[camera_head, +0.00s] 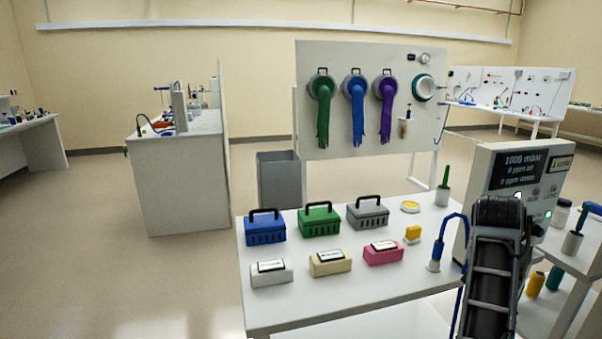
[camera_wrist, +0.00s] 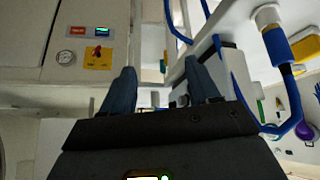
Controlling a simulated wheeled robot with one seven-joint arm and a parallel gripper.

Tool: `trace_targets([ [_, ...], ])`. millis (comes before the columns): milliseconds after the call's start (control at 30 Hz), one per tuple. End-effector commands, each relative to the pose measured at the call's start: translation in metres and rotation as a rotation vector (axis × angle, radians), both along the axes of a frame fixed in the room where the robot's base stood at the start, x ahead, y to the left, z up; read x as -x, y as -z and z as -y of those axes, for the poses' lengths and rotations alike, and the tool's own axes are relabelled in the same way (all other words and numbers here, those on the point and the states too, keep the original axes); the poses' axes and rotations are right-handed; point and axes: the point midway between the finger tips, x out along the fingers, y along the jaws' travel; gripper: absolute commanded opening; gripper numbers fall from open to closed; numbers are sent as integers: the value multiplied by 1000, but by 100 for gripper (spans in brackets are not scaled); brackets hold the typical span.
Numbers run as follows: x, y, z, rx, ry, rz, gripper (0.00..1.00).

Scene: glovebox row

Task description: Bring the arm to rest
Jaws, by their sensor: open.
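My gripper (camera_wrist: 163,84) shows in the wrist view with its two dark fingers well apart and nothing between them. In the head view my dark arm rises at the right, in front of the grey control box with the display (camera_head: 519,170); the fingers cannot be made out there.
A white table (camera_head: 335,299) holds blue (camera_head: 265,230), green (camera_head: 319,222) and grey (camera_head: 367,215) carry boxes, with white, cream and pink blocks in front. A glove panel (camera_head: 343,120) stands behind. A grey bin (camera_head: 279,180) is left of it. Open floor lies left.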

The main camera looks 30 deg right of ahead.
Motion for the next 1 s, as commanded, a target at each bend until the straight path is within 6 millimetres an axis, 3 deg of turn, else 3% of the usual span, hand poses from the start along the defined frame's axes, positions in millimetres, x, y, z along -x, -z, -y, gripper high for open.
trace_targets([
  [267, 15, 22, -3, 199, -184, -49, 60],
  [467, 25, 42, -26, 379, -419, -72, 60],
  [667, 37, 62, -70, 507, -668, -61, 60],
  [1000, 83, 88, -182, 602, -1066, 59, 60],
])
